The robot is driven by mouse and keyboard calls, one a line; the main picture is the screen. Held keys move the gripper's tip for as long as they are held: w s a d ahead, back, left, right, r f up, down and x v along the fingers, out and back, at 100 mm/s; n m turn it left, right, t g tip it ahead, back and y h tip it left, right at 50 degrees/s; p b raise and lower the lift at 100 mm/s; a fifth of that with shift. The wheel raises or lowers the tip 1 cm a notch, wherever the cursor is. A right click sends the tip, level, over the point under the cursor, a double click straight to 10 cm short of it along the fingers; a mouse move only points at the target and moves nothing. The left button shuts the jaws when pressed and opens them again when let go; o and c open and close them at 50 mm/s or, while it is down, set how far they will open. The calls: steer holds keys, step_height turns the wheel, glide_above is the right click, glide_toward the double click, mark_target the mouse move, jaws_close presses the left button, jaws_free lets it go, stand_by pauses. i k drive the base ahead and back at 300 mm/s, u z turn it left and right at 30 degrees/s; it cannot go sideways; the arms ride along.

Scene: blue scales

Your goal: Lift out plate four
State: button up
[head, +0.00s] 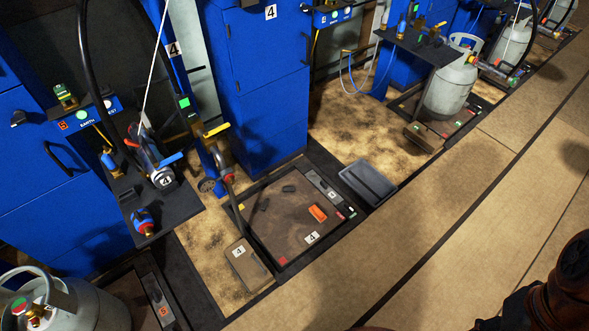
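Plate four (272,222), a worn brown square scale plate marked with a white "4" label, lies in a dark floor frame at the middle of the head view. A small dark recess or handle and an orange item (317,213) show on it. A strip with small coloured buttons (328,192) runs along its right side. A small plate also marked "4" (249,268) sits at its lower left edge. The plate looks level with its frame. My gripper cannot be made out; only a dark, brownish part, probably of my arm, shows at the lower right.
A grey tray (368,182) stands right of the plate. Blue cabinets (258,80) rise behind it. A black shelf (150,205) with a hose and valve fittings overhangs at left. Gas cylinders stand at lower left (85,305) and upper right (452,92). The tan walkway (450,200) in front is clear.

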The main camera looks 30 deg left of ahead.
mark_target(334, 198)
steer(key=u, duration=0.9)
steer(key=i, duration=1.5)
steer(key=u, duration=0.7)
